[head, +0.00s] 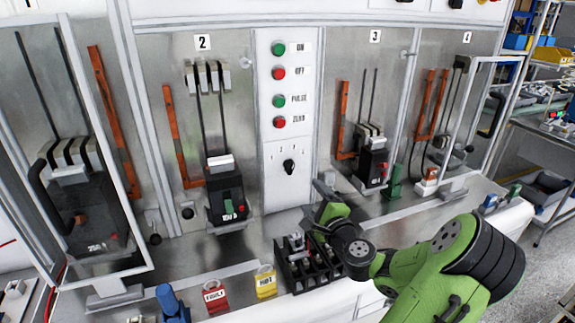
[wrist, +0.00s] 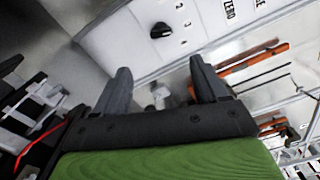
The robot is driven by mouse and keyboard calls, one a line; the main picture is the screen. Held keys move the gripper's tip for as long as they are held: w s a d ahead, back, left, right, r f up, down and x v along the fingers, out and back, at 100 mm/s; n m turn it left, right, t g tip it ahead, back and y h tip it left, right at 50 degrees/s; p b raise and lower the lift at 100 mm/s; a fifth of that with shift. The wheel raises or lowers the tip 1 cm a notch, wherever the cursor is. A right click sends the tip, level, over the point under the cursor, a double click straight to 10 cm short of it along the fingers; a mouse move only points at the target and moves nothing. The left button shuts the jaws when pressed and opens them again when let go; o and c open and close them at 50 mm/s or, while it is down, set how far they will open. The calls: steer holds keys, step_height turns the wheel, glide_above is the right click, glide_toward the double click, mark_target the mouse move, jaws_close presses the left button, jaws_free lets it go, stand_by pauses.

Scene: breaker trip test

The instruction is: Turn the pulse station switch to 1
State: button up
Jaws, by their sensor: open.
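The pulse station switch (head: 289,166) is a black rotary knob low on the white central panel, with small position numbers around it. In the wrist view the knob (wrist: 161,30) shows at the top, beyond the fingers, with the numbers beside it. Which number it points to is too small to tell.
ON, OFF, PULSE and ZERO buttons (head: 279,86) sit above the knob. A black rack (head: 300,268) stands beside my gripper at the bench front. Breaker bays 2 (head: 228,196) and 3 (head: 372,160) flank the panel. Red (head: 215,298) and yellow (head: 266,283) tags lie at the front.

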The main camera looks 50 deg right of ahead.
mark_target(292, 170)
steer(key=p+x, duration=0.2)
steer(key=x, duration=1.3)
steer(key=shift+a+r+p, duration=0.1)
steer(key=shift+r+p, duration=0.05)
steer(key=shift+p, duration=0.25)
steer(key=shift+s, duration=0.1)
steer(key=c, duration=1.1)
steer(key=shift+o, duration=0.2)
